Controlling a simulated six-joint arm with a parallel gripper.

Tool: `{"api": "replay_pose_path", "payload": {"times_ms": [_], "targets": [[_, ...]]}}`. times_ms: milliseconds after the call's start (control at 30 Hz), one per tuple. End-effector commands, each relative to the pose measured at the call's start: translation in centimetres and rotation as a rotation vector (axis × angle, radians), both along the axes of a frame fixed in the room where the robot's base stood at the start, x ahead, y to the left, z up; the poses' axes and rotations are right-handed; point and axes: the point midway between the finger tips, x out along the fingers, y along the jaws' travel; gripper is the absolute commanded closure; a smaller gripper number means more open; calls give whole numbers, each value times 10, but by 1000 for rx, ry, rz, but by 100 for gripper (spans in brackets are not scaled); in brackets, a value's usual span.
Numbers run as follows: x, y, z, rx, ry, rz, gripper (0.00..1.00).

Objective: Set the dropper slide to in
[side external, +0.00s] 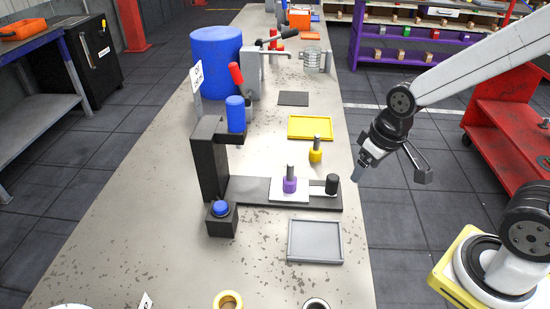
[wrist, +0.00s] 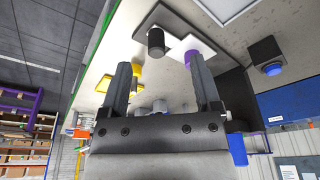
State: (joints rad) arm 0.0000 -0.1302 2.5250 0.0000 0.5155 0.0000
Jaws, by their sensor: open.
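The dropper is a dark stand (side external: 212,165) with a blue cylinder (side external: 236,114) on its overhanging arm and a long dark base rail (side external: 245,190). Its slide is a white plate (side external: 278,192) with a black knob (side external: 332,184) at its right end. The slide sits along the rail's right part, clear of the blue cylinder. A purple piece with a grey pin (side external: 290,184) stands on the plate. My gripper (side external: 362,172) is open and empty, right of the knob and apart from it. In the wrist view the knob (wrist: 156,42) shows beyond my open fingers (wrist: 163,78), with the white plate (wrist: 190,46) beside it.
A blue button box (side external: 221,218) stands before the stand. A grey tray (side external: 315,241) lies in front of the rail. A yellow piece (side external: 316,152) and a yellow tray (side external: 310,127) lie behind it. A lever press (side external: 256,65) stands farther back.

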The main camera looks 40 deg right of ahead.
Motion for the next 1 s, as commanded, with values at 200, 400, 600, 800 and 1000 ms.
{"api": "replay_pose_path", "payload": {"times_ms": [200,400,600,800,1000], "targets": [[-3,-2,7,21,32,-40,19],[-10,-4,-2,82,117,-149,19],[-18,-5,-12,172,229,-294,19],[-27,-2,-21,321,392,-504,19],[-27,6,-25,591,619,-806,19]]}}
